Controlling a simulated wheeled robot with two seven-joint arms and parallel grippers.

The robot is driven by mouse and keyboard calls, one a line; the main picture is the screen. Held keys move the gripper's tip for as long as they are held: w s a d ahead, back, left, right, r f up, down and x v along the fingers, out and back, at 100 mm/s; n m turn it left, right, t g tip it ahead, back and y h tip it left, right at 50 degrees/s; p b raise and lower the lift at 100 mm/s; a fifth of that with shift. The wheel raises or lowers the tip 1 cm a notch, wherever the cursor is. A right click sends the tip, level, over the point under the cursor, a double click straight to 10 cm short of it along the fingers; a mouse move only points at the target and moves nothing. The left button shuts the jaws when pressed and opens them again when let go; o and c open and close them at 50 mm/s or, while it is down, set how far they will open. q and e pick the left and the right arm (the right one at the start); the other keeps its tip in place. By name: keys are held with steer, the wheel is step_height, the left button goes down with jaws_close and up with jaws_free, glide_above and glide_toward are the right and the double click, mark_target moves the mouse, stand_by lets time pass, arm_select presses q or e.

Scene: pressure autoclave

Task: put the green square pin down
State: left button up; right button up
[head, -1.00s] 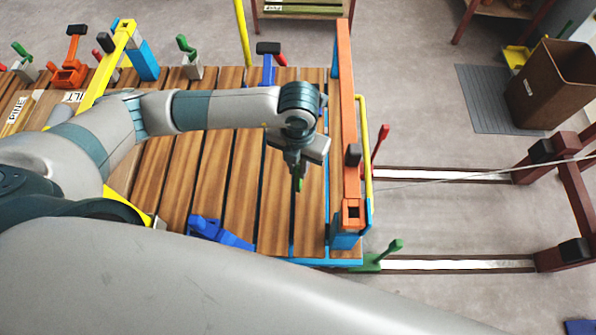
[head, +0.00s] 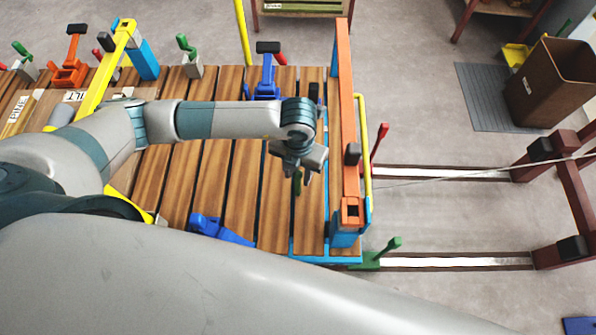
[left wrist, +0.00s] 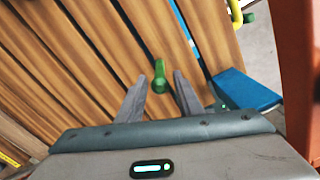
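The green square pin (head: 298,183) is at the right end of the wooden slatted deck (head: 240,200), just below my left gripper. In the left wrist view the green pin (left wrist: 159,74) shows upright, between and a little beyond the fingertips, with its round end towards me. My left gripper (head: 301,172) is open, and in the left wrist view its two fingers (left wrist: 160,84) stand apart with gaps on both sides of the pin. Whether the pin's foot sits in a hole or on a slat I cannot tell. My right gripper is not in view.
An orange beam (head: 347,120) and a yellow rail (head: 364,150) run close to the right of my gripper. Blue clamps stand at the deck's back (head: 267,72) and front (head: 218,231). The slats left of the pin are clear.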

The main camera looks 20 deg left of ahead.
arm_select(q)
steer(key=shift+r, duration=0.1)
steer(key=shift+r, duration=0.35)
step_height(320, 180, up, 11)
steer(key=b, duration=0.3)
steer(key=shift+r, duration=0.2)
steer(key=shift+r, duration=0.1)
stand_by(0.5)
